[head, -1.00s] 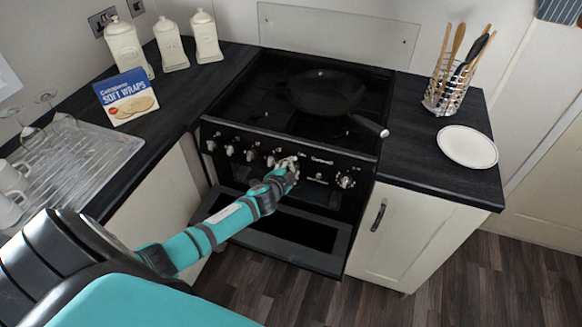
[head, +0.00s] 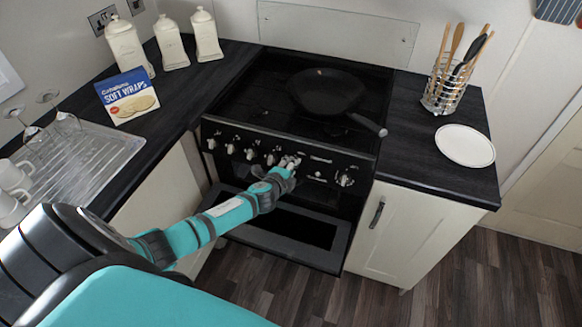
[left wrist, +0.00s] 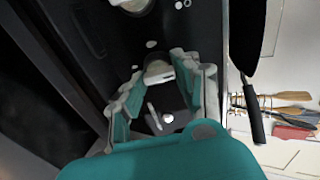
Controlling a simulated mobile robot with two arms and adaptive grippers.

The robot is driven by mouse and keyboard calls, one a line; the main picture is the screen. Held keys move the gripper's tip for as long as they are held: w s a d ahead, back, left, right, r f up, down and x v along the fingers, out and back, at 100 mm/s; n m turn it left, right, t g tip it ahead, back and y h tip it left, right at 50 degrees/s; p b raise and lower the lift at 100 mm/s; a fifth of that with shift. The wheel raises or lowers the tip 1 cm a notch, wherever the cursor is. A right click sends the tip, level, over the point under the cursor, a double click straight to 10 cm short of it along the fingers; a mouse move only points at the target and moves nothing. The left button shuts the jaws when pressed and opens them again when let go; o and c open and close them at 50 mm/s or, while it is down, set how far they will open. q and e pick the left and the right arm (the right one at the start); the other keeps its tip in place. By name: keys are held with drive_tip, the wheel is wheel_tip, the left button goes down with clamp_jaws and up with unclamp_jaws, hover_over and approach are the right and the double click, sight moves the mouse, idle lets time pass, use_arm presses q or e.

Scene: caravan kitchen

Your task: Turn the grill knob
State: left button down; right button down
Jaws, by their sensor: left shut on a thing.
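The black cooker (head: 320,160) has a row of silver knobs along its front panel. My left gripper (head: 288,163) is at the panel, over a knob right of the middle of the row. In the left wrist view its two fingers (left wrist: 165,95) stand on either side of a pale knob (left wrist: 158,72) and are shut on it. In the head view the gripper mostly hides this knob. Its label cannot be read. Another knob (head: 345,180) is clear at the right end. My right gripper is not in view.
A black frying pan (head: 328,90) lies on the hob, its handle reaching over the front right edge. A door below the panel (head: 285,245) hangs open. A white plate (head: 465,145) and utensil basket (head: 445,90) stand right. A wraps box (head: 127,97) stands left.

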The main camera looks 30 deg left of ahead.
use_arm(q)
drive_tip(key=shift+f, duration=0.1)
idle(0.3)
drive_tip(key=c, duration=1)
unclamp_jaws()
drive_tip(key=shift+o, duration=0.2)
drive_tip(key=shift+s, duration=0.1)
drive_tip(key=v, duration=1.2)
